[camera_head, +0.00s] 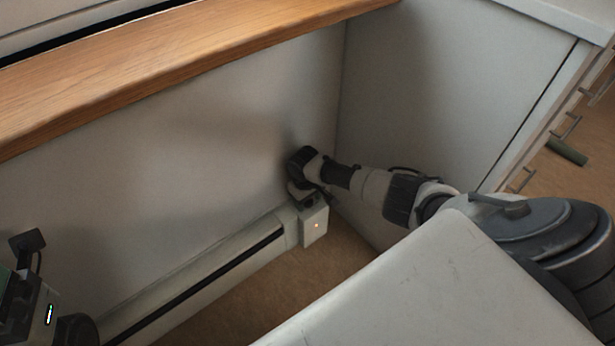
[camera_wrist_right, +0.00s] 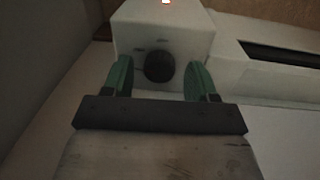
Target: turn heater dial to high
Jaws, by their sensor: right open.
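The heater is a long white baseboard unit (camera_head: 200,282) along the wall, with a dark slot. At its right end is a white control box (camera_head: 314,224) with a small orange light. The round black dial (camera_wrist_right: 159,67) shows in the right wrist view on the face of the box. My right gripper (camera_wrist_right: 159,77) is open, with one green finger on each side of the dial and visible gaps to it. In the head view my right gripper (camera_head: 306,199) is at the top of the box, and its fingers and the dial are hard to make out. The dial's setting is unreadable.
A wooden sill (camera_head: 170,62) runs above the heater. A white cabinet side (camera_head: 440,85) stands to the right of the box. A white surface (camera_head: 440,295) fills the lower right foreground. Part of my left arm shows at the lower left; its fingers cannot be made out.

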